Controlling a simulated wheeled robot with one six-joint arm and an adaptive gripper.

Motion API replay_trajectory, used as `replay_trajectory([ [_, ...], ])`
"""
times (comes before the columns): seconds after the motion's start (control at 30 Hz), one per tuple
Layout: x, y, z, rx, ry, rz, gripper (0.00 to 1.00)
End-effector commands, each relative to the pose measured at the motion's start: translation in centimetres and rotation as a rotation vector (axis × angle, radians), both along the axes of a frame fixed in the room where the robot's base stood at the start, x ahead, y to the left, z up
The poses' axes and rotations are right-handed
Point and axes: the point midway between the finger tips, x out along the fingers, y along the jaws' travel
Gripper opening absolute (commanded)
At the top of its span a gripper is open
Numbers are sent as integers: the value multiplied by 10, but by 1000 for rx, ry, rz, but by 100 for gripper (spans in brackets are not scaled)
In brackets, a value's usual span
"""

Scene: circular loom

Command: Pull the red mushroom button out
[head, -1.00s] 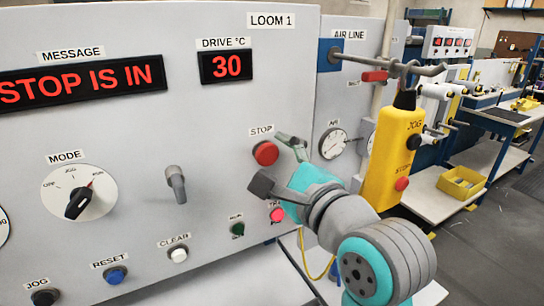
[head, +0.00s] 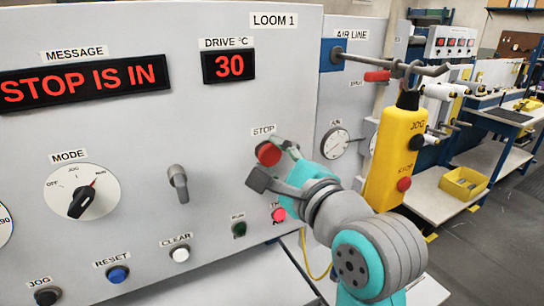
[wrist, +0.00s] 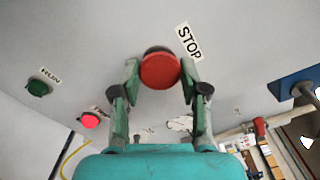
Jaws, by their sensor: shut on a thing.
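The red mushroom button (head: 268,153) sits on the grey loom panel under the STOP label (head: 263,130). My gripper (head: 266,162) is at the button, with one finger above it and one below. In the wrist view the red cap (wrist: 160,71) lies between the tips of the two green fingers of my gripper (wrist: 160,76), which are shut on its sides. A dark collar shows behind the cap. The message display (head: 84,86) reads "STOP IS IN".
A small lit red button (head: 278,214) and a green RUN button (head: 239,229) sit below my gripper. A grey lever handle (head: 178,184) sticks out to the left. A yellow hanging pendant (head: 396,160) is close on the right of my arm.

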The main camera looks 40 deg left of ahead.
Motion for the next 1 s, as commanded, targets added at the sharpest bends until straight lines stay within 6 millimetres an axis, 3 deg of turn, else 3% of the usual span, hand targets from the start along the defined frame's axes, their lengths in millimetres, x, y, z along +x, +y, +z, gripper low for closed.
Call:
replay_trajectory([
  [0.1, -1, -3, -1, -2, 1, 0, 0],
  [0.13, -1, -2, -1, -2, 1, 0, 51],
  [0.2, -1, -2, -1, -2, 1, 0, 69],
  [0.57, -2, -6, 0, 0, 0, -1, 71],
  [1.0, -23, -56, 0, 0, -1, -1, 71],
])
